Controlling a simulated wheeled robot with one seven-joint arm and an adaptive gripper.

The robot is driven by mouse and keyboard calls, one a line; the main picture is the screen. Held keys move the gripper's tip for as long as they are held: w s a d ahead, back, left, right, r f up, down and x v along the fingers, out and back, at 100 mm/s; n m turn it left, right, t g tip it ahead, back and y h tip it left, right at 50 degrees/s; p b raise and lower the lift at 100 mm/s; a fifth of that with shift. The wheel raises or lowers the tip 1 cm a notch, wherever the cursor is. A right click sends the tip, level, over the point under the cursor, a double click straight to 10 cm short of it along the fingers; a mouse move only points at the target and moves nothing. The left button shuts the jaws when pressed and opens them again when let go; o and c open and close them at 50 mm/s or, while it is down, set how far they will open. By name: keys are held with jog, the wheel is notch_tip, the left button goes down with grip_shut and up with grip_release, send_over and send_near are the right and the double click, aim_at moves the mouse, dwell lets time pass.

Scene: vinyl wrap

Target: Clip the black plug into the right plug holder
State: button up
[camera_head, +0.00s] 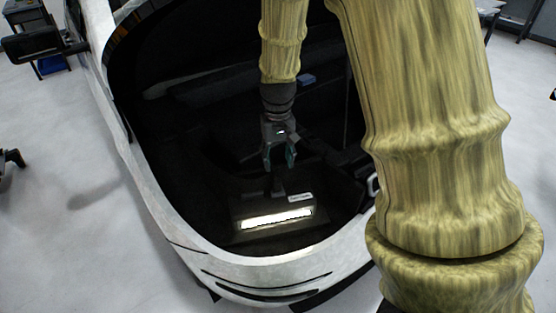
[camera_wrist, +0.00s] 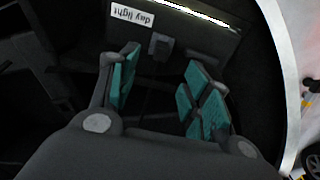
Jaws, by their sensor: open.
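My gripper (camera_head: 279,163) reaches down into the dark interior of the white car. In the wrist view its two teal-padded fingers (camera_wrist: 161,68) are spread apart with nothing held between them. A small dark grey block (camera_wrist: 160,46), possibly the black plug or a holder, lies just beyond the fingertips, beside the "day light" label (camera_wrist: 133,15). In the head view a dark piece (camera_head: 277,185) shows just below the fingertips, apparently the same block. I cannot pick out the right plug holder for certain against the dark interior.
A bright light strip (camera_head: 276,219) lies in front of the gripper, with a white label (camera_head: 300,198) near it. The white car body rim (camera_head: 215,257) curves around the opening. A small blue item (camera_head: 307,79) lies further back inside.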

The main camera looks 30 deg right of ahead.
aim_at(277, 180)
notch_tip(277, 180, down, 11)
jog(key=shift+a+r, duration=0.1)
jog(key=shift+r, duration=0.05)
dwell(0.4)
grip_shut()
dwell(0.5)
jog(key=shift+r+p, duration=0.7)
jog(key=shift+p, duration=0.35)
dwell(0.4)
jog(key=shift+r+p, duration=3.15)
jog(key=shift+r, duration=0.3)
